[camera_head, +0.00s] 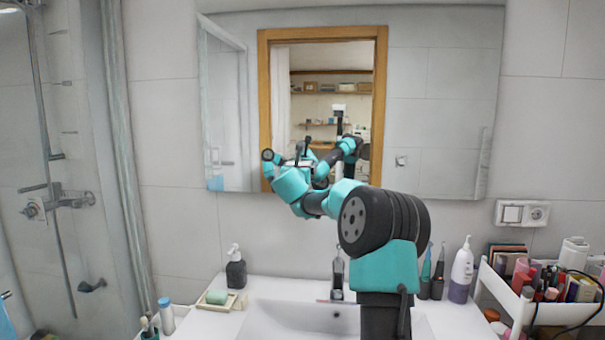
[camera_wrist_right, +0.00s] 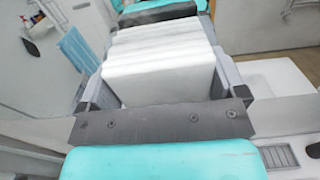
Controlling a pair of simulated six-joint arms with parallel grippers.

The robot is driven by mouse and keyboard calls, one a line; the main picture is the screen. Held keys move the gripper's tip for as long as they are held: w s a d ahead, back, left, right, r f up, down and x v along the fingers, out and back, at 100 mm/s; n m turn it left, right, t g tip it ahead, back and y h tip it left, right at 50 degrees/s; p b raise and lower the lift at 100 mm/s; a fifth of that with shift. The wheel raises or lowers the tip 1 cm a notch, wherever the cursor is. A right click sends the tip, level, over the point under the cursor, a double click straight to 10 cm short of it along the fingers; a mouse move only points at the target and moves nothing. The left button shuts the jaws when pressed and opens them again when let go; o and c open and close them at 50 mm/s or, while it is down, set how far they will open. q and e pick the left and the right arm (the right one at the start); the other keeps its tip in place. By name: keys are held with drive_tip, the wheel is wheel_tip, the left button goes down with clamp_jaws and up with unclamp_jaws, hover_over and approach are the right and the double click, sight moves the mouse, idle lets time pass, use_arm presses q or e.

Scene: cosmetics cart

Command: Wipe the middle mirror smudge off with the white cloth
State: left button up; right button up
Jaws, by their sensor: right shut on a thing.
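The mirror (camera_head: 440,110) hangs on the wall above the sink. My right arm reaches up to its lower middle, and its gripper (camera_head: 303,166) is at the glass, mostly hidden behind my own arm. In the right wrist view the same gripper (camera_wrist_right: 160,45) is shut on the folded white cloth (camera_wrist_right: 158,75), which fills the space between the fingers. The cloth's far side meets its reflection, so it is touching the glass or very close; I cannot tell which. No smudge can be made out. My left gripper is not directly in view.
A dark soap bottle (camera_head: 236,268) and a soap dish (camera_head: 217,299) stand left of the sink (camera_head: 285,318). The tap (camera_head: 338,275) rises behind it.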

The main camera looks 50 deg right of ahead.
sight(272, 162)
drive_tip(key=shift+w+a+f, duration=0.1)
drive_tip(key=shift+w+a, duration=0.2)
drive_tip(key=shift+w, duration=0.25)
drive_tip(key=shift+w+a+f, duration=0.1)
drive_tip(key=shift+w+a, duration=0.2)
drive_tip(key=shift+w, duration=0.2)
drive_tip(key=shift+w, duration=0.1)
drive_tip(key=shift+w+a, duration=0.45)
drive_tip(key=shift+w, duration=0.35)
drive_tip(key=shift+w+a, duration=0.4)
drive_tip(key=shift+w, duration=0.35)
drive_tip(key=shift+w+a, duration=0.5)
drive_tip(key=shift+w, duration=0.35)
drive_tip(key=shift+w+a, duration=0.5)
drive_tip(key=shift+w, duration=0.3)
drive_tip(key=shift+r, duration=0.1)
drive_tip(key=shift+d+r, duration=0.15)
drive_tip(key=shift+r, duration=1.2)
